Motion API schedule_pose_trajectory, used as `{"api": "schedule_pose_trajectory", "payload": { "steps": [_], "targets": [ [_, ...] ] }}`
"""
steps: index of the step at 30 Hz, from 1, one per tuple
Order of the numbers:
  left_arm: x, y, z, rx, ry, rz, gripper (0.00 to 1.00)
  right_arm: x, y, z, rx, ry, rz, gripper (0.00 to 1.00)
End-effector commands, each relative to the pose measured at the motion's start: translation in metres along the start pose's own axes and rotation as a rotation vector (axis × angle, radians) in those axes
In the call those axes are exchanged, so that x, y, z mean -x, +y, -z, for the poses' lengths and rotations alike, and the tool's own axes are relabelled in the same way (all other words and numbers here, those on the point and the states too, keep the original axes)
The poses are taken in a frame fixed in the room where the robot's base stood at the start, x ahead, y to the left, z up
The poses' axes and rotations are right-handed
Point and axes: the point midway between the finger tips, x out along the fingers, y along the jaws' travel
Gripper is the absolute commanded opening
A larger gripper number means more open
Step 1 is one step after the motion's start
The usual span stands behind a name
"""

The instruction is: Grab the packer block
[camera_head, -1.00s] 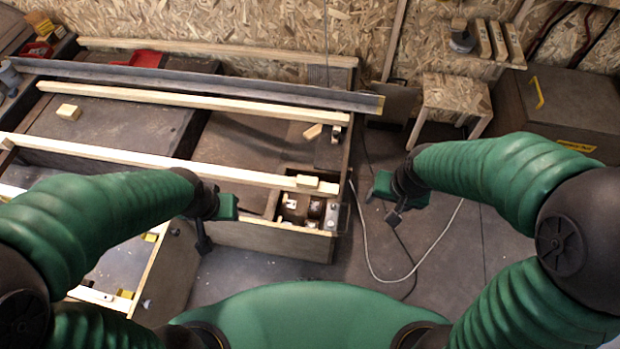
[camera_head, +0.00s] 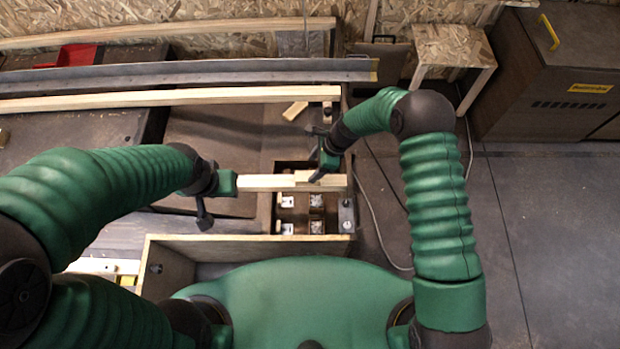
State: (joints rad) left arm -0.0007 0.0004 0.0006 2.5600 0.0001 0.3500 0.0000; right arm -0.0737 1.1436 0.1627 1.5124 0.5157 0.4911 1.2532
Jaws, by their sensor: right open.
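A short pale wooden block (camera_head: 307,176), which looks like the packer block, lies on the near timber rail (camera_head: 265,183), close to its right end. My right gripper (camera_head: 314,157) is open right at the block. Its lower dark finger reaches over or beside the block, and I cannot tell whether they touch. My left gripper (camera_head: 212,190) is at the left of the visible piece of rail. Its arm hides the rail further left, and its jaw state is unclear.
A long metal bar (camera_head: 190,77) and a timber rail (camera_head: 170,98) run across behind. A loose wooden offcut (camera_head: 295,110) lies near their right end. Below the near rail is an open box with metal fittings (camera_head: 316,201).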

Motion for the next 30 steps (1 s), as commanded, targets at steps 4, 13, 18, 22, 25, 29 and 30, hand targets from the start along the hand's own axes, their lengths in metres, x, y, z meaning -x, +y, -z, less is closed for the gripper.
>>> {"api": "schedule_pose_trajectory", "payload": {
  "steps": [4,13,18,22,25,29,30],
  "targets": [
    [-0.005,-0.001,-0.001,0.002,0.000,0.001,0.36,-0.014,0.001,0.002,0.002,-0.004,0.000,0.62],
    [-0.024,0.000,-0.006,0.001,0.000,0.000,0.36,-0.060,0.003,0.014,0.002,-0.011,0.000,0.62],
    [-0.022,0.000,-0.005,0.001,0.000,0.000,0.36,-0.063,0.003,0.010,0.002,-0.005,0.001,0.62],
    [-0.022,0.000,-0.005,0.001,0.000,0.000,0.36,-0.063,0.003,0.009,0.002,-0.004,0.001,0.54],
    [-0.022,-0.001,-0.005,0.002,0.000,0.000,0.36,-0.063,0.003,0.010,0.002,-0.006,0.001,0.41],
    [-0.022,-0.001,-0.005,0.002,0.000,0.000,0.36,-0.062,0.003,0.011,0.002,-0.007,0.001,0.24],
    [-0.022,-0.001,-0.005,0.001,0.000,0.000,0.36,-0.062,0.003,0.012,0.003,-0.008,0.001,0.19]
  ]
}}
